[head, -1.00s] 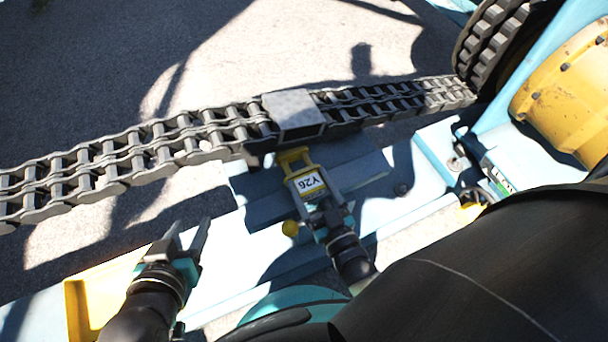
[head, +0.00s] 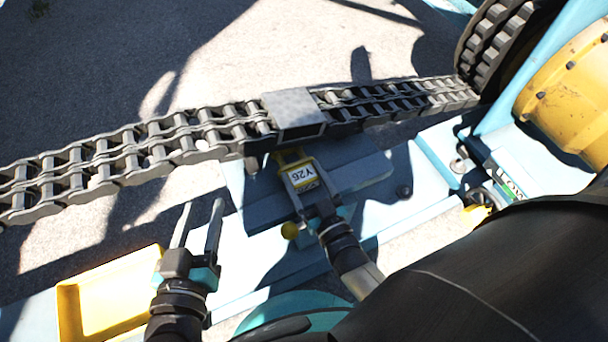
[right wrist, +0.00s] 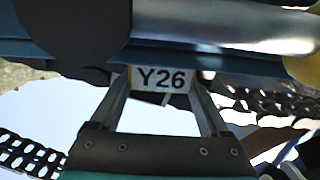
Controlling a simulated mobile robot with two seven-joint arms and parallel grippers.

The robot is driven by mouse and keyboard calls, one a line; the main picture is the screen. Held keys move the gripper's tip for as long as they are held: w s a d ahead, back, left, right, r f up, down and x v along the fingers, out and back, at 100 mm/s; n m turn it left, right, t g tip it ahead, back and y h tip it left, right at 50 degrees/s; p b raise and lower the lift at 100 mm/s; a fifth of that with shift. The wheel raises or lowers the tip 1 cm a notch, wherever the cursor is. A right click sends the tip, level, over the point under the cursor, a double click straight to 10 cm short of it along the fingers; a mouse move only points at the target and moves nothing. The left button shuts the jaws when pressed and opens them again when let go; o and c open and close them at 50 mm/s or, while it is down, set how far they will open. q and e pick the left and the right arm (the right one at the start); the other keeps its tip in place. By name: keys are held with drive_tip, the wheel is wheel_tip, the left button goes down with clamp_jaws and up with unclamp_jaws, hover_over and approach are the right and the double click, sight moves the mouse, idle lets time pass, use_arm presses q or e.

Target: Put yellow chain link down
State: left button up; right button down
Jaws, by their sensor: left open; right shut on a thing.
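The yellow chain link (head: 290,156) with a white "Y26" label (head: 303,176) is in my right gripper (head: 299,178), just below the grey block on the chain. Its yellow end is in shadow and partly hidden. In the right wrist view the label (right wrist: 163,79) sits between the two fingers of the right gripper (right wrist: 162,98). The rest of the link is hard to make out there. My left gripper (head: 202,207) is open and empty, fingers pointing up the picture, left of the link and below the chain.
A double-row chain (head: 150,145) crosses the view to a sprocket at the upper right, with a grey block (head: 292,112) on it. A yellow tray (head: 110,295) lies lower left.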

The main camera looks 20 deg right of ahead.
drive_tip(key=shift+f, duration=0.3)
unclamp_jaws()
drive_tip(key=shift+r, duration=0.1)
